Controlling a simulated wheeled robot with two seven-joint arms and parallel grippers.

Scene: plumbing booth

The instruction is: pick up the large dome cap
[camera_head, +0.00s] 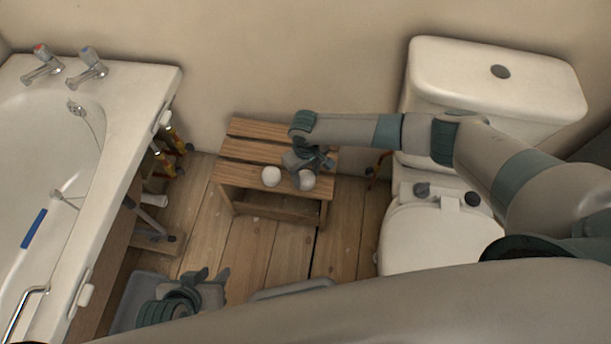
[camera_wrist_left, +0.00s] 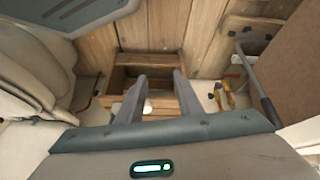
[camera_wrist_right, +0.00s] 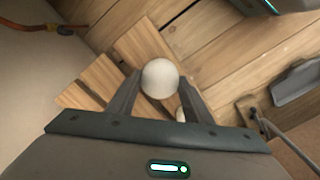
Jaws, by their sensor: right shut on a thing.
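The large dome cap (camera_head: 306,182) is white and round, at the front right of the wooden step stool (camera_head: 240,151). My right gripper (camera_head: 308,168) comes over it from behind and hides part of it. In the right wrist view the large dome cap (camera_wrist_right: 160,78) sits between my right fingertips, which are shut on it. I cannot tell whether it touches the stool. A second white cap (camera_head: 271,176) stands on the stool to its left; a finger partly hides it in the right wrist view (camera_wrist_right: 181,115). My left gripper (camera_head: 211,277) is open and empty, low at the front left.
A bathtub (camera_head: 150,85) stands on the left, with pipes and yellow-handled tools (camera_head: 175,140) beside it. A toilet (camera_head: 425,235) is on the right. A grey tray (camera_head: 135,290) lies near my left gripper.

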